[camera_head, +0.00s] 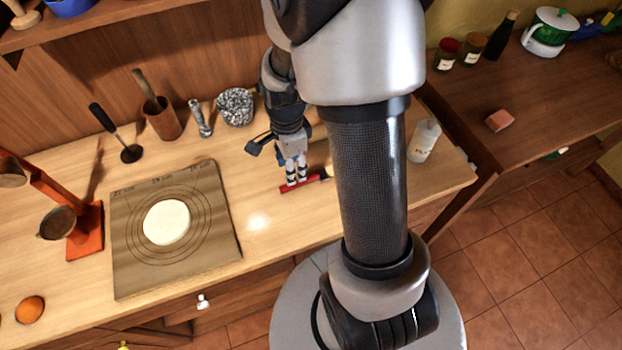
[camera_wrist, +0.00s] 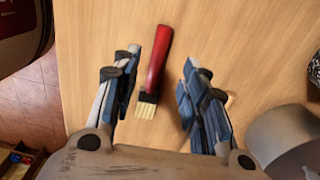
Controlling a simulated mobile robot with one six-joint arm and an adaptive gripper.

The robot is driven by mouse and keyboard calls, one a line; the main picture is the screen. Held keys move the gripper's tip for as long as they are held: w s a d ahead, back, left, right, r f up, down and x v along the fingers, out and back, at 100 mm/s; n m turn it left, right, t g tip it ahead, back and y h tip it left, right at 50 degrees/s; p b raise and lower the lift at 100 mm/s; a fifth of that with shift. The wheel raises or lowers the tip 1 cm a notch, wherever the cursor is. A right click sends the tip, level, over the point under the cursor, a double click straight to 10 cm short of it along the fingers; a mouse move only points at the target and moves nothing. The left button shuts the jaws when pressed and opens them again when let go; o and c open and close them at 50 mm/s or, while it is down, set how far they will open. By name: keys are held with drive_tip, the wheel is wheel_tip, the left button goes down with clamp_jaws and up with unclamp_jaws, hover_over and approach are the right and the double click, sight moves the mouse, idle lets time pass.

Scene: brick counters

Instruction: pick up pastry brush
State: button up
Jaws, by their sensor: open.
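The pastry brush has a red handle and short pale bristles. In the head view the pastry brush (camera_head: 313,182) lies flat on the wooden counter, partly hidden by my gripper (camera_head: 292,182) above it. In the wrist view the pastry brush (camera_wrist: 157,65) lies between the spread fingers of my gripper (camera_wrist: 160,75), with its bristles nearest the palm and its handle pointing away. The fingers are open, with wood showing between each finger and the brush in this view.
A brown mat (camera_head: 130,270) with a round of dough (camera_head: 166,222) lies left of my gripper. A white bottle (camera_head: 424,141) stands to the right near the counter's end. A patterned cup (camera_head: 235,107) and a wooden container (camera_head: 163,120) stand at the back.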

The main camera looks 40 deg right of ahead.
sight(311, 179)
drive_tip(key=shift+s+f+b, duration=0.1)
drive_tip(key=shift+f+b, duration=1.2)
drive_tip(key=shift+f, duration=2.2)
drive_tip(key=shift+c, duration=0.2)
clamp_jaws()
